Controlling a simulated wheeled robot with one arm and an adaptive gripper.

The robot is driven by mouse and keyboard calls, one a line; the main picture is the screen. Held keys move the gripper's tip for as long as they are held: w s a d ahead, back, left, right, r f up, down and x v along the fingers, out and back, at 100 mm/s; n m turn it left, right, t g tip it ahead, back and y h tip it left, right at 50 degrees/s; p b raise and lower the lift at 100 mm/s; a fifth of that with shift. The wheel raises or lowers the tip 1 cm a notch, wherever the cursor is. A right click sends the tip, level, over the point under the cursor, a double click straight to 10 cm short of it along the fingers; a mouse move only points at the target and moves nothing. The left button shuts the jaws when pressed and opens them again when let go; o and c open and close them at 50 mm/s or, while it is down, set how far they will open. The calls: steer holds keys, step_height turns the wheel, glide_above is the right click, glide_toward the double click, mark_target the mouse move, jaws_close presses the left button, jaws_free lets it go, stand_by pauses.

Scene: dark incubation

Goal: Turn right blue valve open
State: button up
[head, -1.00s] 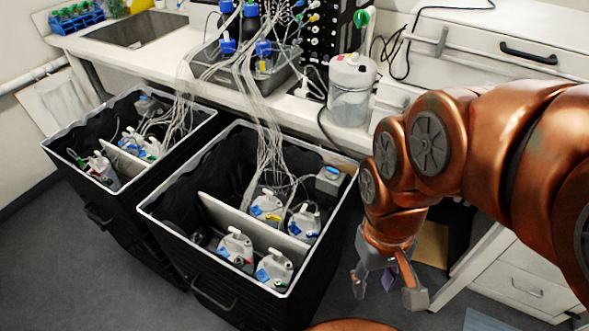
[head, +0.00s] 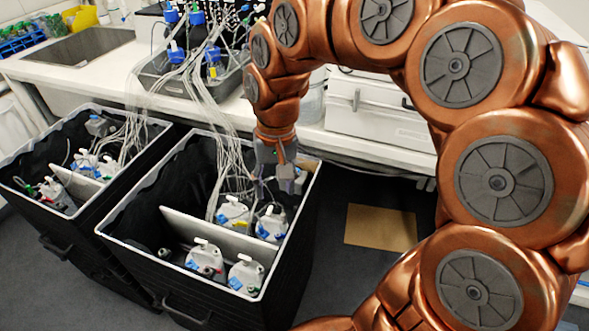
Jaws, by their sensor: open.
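The right black bin (head: 137,262) holds several white bottles with coloured fittings. In its back row are a left bottle (head: 232,214) and a right bottle (head: 271,223), both with blue parts. A front right bottle (head: 246,272) and a front left bottle (head: 206,258) also show blue parts. Which blue part is the task's valve I cannot tell. My gripper (head: 276,187) points down over the bin's back right part, just above and behind the back right bottle. It is open and nothing shows between its fingers. Contact cannot be judged.
The left black bin (head: 92,207) holds similar bottles. A bundle of clear tubes (head: 220,130) runs from the bench tray (head: 150,82) into the right bin, close to my gripper. A divider plate (head: 180,222) stands between the bottle rows. A brown floor mat (head: 381,227) lies right of the bin.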

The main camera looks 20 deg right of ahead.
steer(key=w+d+f+m+b, duration=0.1)
steer(key=w+d+f+m, duration=0.15)
steer(key=w, duration=0.55)
steer(key=w+d+f+m, duration=0.2)
steer(key=w+f, duration=0.1)
steer(key=w, duration=0.5)
steer(key=w+d+f+m, duration=0.2)
steer(key=d+f, duration=0.1)
steer(key=w+d+f+m+b, duration=0.1)
steer(key=w+d+f, duration=0.2)
steer(key=d, duration=0.1)
steer(key=w+d+f+m, duration=0.2)
steer(key=d+f, duration=0.1)
steer(key=shift+w+d+f+m+t+h, duration=0.1)
steer(key=shift+w+d+m+t+h, duration=0.05)
steer(key=shift+w+m+t+h, duration=0.2)
steer(key=shift+w+d+f, duration=0.1)
steer(key=shift+d+f, duration=0.15)
steer(key=shift+f+p, duration=0.6)
steer(key=shift+f, duration=3.2)
steer(key=c, duration=0.8)
